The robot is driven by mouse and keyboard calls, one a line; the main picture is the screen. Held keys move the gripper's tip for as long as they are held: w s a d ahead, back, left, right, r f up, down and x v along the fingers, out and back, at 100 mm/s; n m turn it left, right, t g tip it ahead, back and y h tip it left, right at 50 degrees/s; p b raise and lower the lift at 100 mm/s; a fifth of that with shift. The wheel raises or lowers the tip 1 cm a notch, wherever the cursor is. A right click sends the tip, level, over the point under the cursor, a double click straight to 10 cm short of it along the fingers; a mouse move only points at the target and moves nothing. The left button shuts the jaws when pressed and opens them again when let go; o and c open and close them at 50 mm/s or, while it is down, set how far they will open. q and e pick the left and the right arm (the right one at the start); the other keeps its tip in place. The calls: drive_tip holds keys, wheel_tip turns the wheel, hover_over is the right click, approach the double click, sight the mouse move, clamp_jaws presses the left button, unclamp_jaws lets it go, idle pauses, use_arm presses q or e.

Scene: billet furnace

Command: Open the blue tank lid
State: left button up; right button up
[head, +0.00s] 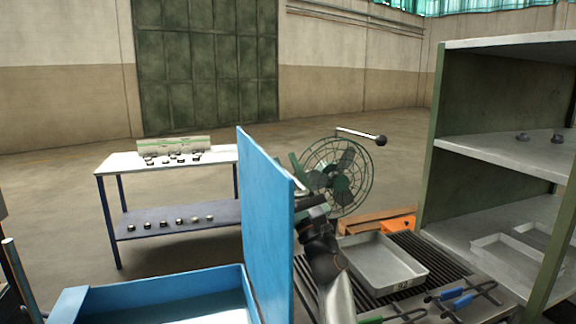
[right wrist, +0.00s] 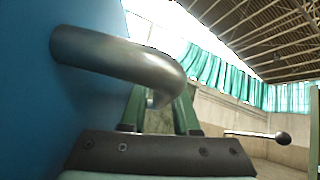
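The blue tank lid (head: 267,215) stands upright, seen at a steep angle in the head view. The open blue tank (head: 165,300) lies to its left at the bottom edge. My right gripper (head: 303,178) is just right of the lid, partly hidden by it. In the right wrist view, a bent metal handle (right wrist: 120,62) comes out of the blue lid (right wrist: 75,120). Its far end runs between the green fingers of my right gripper (right wrist: 163,112), which appear closed around it. My left gripper is not in view.
A table (head: 118,162) with small parts stands behind the tank. A fan (head: 338,180) is beyond my right gripper. A grey tray (head: 385,265) rests on a grate at right, near tongs (head: 462,298). A shelf unit (head: 440,140) bounds the right side.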

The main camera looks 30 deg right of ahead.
drive_tip(key=shift+c, duration=0.2)
clamp_jaws()
idle(1.1)
